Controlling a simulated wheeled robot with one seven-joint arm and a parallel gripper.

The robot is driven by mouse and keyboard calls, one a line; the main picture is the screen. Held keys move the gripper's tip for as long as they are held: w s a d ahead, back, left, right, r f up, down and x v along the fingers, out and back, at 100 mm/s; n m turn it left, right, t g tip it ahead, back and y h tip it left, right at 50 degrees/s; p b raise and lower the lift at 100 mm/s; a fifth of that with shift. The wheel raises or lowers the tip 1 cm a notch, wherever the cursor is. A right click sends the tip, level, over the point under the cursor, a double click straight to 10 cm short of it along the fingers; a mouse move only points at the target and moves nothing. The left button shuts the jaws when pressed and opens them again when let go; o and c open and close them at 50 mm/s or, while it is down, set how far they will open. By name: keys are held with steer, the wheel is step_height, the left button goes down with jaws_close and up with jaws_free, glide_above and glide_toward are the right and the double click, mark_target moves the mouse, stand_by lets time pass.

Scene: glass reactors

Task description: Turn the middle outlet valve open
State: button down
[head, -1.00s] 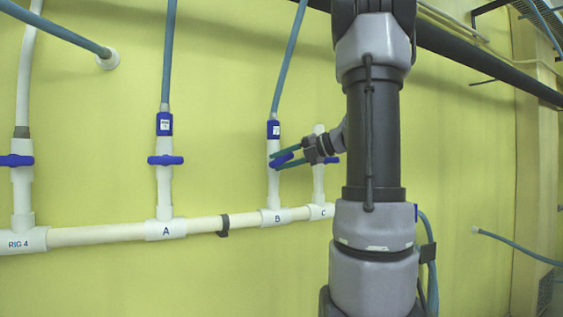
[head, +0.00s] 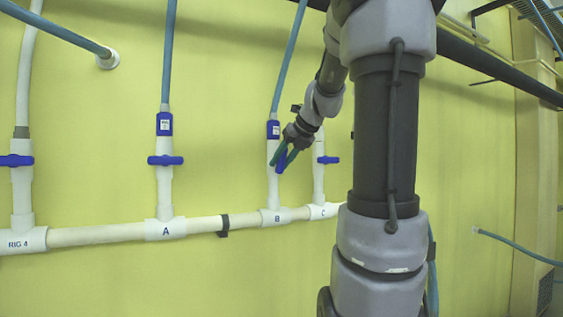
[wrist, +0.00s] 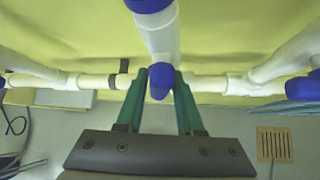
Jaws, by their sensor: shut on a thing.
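The middle outlet B (head: 277,217) is a white pipe rising from the manifold, with a blue valve handle (head: 281,161) on it. The handle now stands nearly upright, roughly along the pipe. My gripper (head: 280,164) reaches down to it from the upper right, its green fingers shut on the handle. In the wrist view the blue handle (wrist: 160,84) sits between the two green fingertips, with the white pipe behind it. The fingers and gripper body hide part of the handle in the head view.
Outlet A's blue handle (head: 165,160) and outlet C's blue handle (head: 328,160) lie crosswise on either side. The RIG 4 inlet has a crosswise blue handle (head: 16,161) at far left. A horizontal white manifold (head: 100,234) runs below. My arm covers the wall right of C.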

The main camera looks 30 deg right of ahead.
steer(key=shift+n+h, duration=0.3)
steer(key=shift+h, duration=0.3)
steer(key=c, duration=0.7)
jaws_free()
steer(key=v, duration=1.1)
steer(key=shift+a+f, duration=0.1)
